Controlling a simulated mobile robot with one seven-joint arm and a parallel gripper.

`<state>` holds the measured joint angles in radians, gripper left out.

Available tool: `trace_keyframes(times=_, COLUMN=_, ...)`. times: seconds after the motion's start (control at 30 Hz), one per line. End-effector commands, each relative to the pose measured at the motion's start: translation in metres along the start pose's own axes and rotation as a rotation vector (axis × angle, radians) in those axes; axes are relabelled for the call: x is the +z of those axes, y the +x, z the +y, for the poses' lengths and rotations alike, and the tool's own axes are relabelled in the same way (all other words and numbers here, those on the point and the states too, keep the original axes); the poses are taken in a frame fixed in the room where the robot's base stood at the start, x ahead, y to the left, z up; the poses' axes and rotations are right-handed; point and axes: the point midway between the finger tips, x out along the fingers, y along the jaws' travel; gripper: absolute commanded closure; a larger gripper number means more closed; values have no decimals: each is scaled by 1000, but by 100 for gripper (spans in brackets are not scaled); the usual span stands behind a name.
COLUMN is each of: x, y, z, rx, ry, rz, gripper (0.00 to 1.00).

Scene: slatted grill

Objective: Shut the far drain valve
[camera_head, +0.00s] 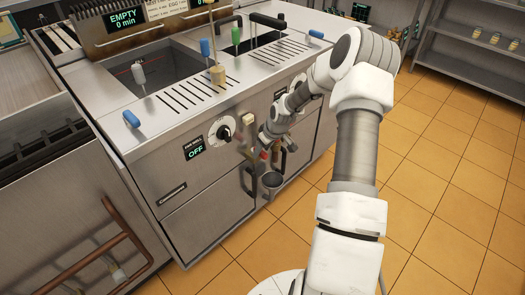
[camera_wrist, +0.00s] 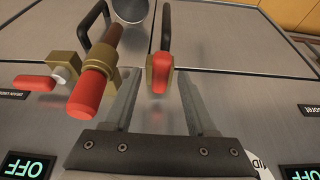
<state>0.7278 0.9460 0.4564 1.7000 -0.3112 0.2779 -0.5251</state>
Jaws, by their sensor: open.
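In the wrist view, my gripper (camera_wrist: 160,98) is open. Its two fingers reach up from the bottom, with a red-tipped brass part (camera_wrist: 160,78) in line with the gap between them. They do not visibly touch it, and I cannot tell the depth between them. Left of the fingers, a brown pipe with a brass collar and thick red end (camera_wrist: 88,95) points toward the camera. Beside it is a brass valve body (camera_wrist: 66,68) with a red lever (camera_wrist: 35,83) lying sideways. In the head view my gripper (camera_head: 267,138) is at the cabinet front, partly hiding the valves.
A grey metal pot (camera_head: 271,180) is below the valves; its rim shows in the wrist view (camera_wrist: 131,10). Dark door handles (camera_head: 247,180) stick out from the cabinet nearby. A dial (camera_head: 222,129) and OFF display (camera_head: 194,149) are left. Orange tiled floor (camera_head: 430,170) is open at right.

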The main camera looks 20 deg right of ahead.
Motion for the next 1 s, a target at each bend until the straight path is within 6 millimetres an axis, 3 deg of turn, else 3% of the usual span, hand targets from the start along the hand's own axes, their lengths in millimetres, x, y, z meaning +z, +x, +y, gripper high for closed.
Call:
trace_keyframes(times=0.2, x=0, y=0, z=0, rx=0, ry=0, rz=0, gripper=43)
trace_keyframes(times=0.53, x=0, y=0, z=0, rx=0, ry=0, rz=0, gripper=100)
trace_keyframes(times=1.0, x=0, y=0, z=-3, rx=16, ry=36, rz=-1, gripper=100)
